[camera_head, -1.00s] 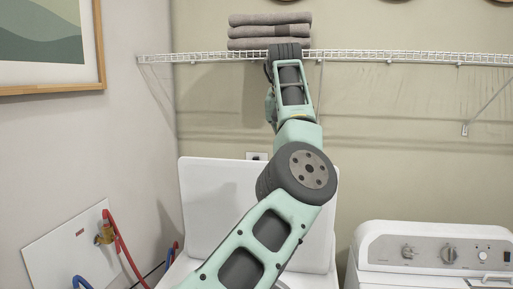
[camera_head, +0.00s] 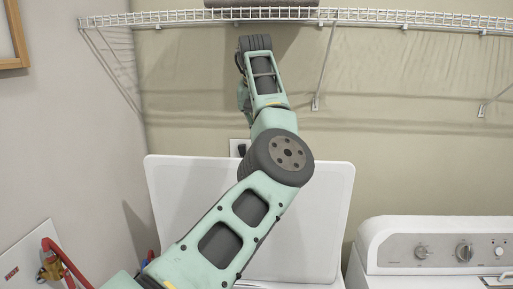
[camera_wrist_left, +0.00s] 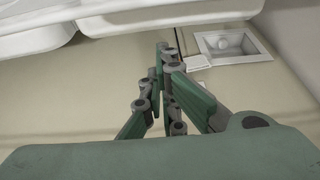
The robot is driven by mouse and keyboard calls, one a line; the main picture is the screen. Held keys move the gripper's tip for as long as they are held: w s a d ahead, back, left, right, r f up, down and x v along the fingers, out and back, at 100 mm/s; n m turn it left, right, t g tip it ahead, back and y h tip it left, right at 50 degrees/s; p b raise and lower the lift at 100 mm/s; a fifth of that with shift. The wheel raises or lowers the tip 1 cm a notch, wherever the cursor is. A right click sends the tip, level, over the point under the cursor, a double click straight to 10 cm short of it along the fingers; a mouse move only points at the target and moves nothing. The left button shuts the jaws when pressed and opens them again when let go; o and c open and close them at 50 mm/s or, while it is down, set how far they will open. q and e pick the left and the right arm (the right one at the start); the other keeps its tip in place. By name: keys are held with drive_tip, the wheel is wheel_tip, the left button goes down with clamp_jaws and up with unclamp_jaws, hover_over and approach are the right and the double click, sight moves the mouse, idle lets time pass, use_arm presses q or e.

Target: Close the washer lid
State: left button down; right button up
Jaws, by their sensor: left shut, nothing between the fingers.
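The washer lid (camera_head: 315,205) is a white panel standing raised against the back wall in the head view. My left arm crosses in front of it from the lower left, hiding its middle. The arm's end rises above the lid's top edge. My left gripper's fingers are hidden in the head view. In the left wrist view my left gripper (camera_wrist_left: 165,52) is shut and empty, with its fingertips together in front of a beige surface. I cannot tell whether it touches anything. My right gripper is not in view.
A white wire shelf (camera_head: 380,18) runs along the wall above. A white machine with control knobs (camera_head: 432,247) stands at the right. A red hose (camera_head: 66,262) is at the lower left. A recessed box (camera_wrist_left: 235,45) shows in the left wrist view.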

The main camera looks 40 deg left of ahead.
use_arm(q)
drive_tip(key=f+p, duration=0.1)
drive_tip(key=s+f+p, duration=0.1)
drive_tip(key=f, duration=0.1)
drive_tip(key=f+p, duration=0.1)
drive_tip(key=f, duration=0.1)
drive_tip(key=shift+s+d+f, duration=0.15)
drive_tip(key=shift+d+f, duration=0.05)
drive_tip(key=shift+d, duration=0.15)
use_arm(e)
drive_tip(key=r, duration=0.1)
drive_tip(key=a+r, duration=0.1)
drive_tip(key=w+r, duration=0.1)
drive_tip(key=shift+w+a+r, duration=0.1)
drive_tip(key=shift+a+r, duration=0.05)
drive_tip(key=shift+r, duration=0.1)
